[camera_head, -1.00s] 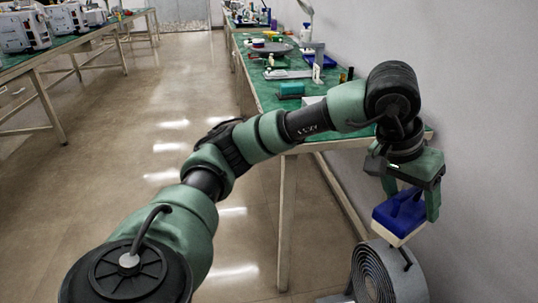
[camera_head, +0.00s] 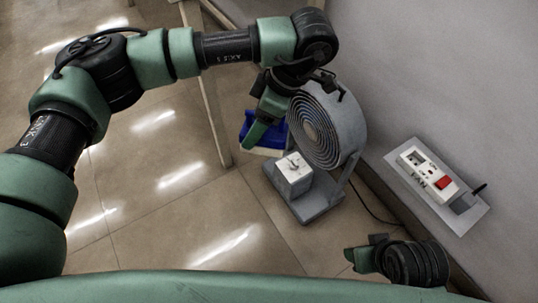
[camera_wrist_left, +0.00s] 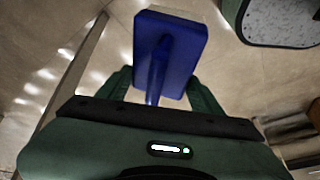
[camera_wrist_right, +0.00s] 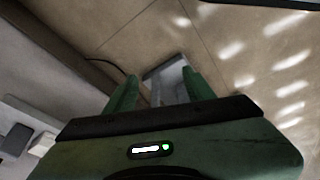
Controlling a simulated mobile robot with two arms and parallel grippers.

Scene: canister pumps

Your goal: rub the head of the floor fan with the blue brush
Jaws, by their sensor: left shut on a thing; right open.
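The grey floor fan has a round head (camera_head: 325,128) with a spiral grille facing left, on a grey base (camera_head: 318,206) with a white switch box. My left gripper (camera_head: 262,124) is shut on the blue brush (camera_head: 247,131), just left of the fan head. The brush's pale bristles show below its blue body. I cannot tell whether it touches the grille. In the left wrist view the blue brush (camera_wrist_left: 170,50) sits between the fingers. My right gripper (camera_head: 357,259) is open and empty at lower right; it also shows in the right wrist view (camera_wrist_right: 160,90).
A wall panel (camera_head: 432,180) with a red switch is on the wall right of the fan. A dark cable (camera_head: 375,208) runs from the fan toward the wall. A table leg (camera_head: 210,115) stands behind the brush at left. The tiled floor (camera_head: 175,205) left of the fan is clear.

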